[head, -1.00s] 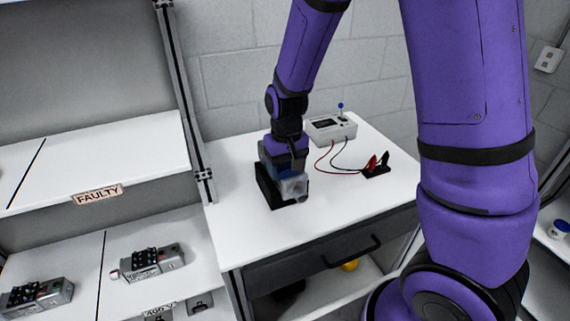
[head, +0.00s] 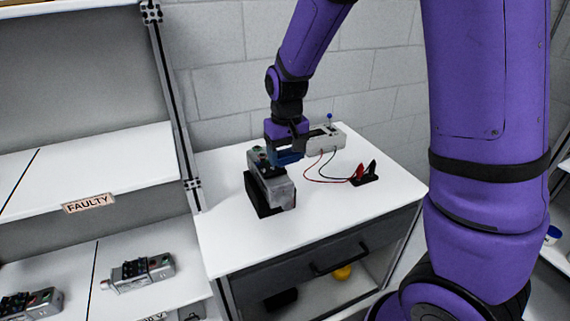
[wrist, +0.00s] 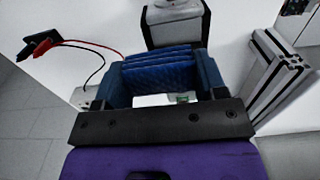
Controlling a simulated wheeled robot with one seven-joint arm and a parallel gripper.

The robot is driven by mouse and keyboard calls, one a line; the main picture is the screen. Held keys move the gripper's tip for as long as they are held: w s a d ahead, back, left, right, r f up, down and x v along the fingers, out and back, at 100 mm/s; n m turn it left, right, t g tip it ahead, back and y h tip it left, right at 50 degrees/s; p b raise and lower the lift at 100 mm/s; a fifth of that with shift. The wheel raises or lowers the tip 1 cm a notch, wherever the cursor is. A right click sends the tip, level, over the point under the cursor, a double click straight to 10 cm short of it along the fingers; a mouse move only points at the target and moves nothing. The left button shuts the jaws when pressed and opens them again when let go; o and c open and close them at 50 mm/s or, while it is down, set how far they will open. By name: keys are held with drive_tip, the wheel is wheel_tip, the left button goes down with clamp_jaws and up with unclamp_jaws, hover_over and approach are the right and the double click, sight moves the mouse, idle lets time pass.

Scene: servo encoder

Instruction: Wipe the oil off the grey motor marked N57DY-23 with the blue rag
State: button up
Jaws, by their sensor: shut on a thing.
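My gripper (head: 287,152) is shut on the folded blue rag (head: 289,158), which also shows between the fingers in the wrist view (wrist: 160,72). In the head view the gripper and rag are just behind and to the right of the top of a grey motor (head: 277,190). The motor sits in a black stand (head: 256,199) on the white table. Part of the motor shows at the top edge of the wrist view (wrist: 174,12). Its marking is too small to read, and I cannot make out oil on it.
A grey meter (head: 331,138) stands behind, with red and black leads running to clips (head: 365,173) on the right. A shelf labelled FAULTY (head: 88,203) is at left, with other motors (head: 138,272) below it. The table's front and right are clear.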

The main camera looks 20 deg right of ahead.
drive_tip(key=shift+r, duration=1.2)
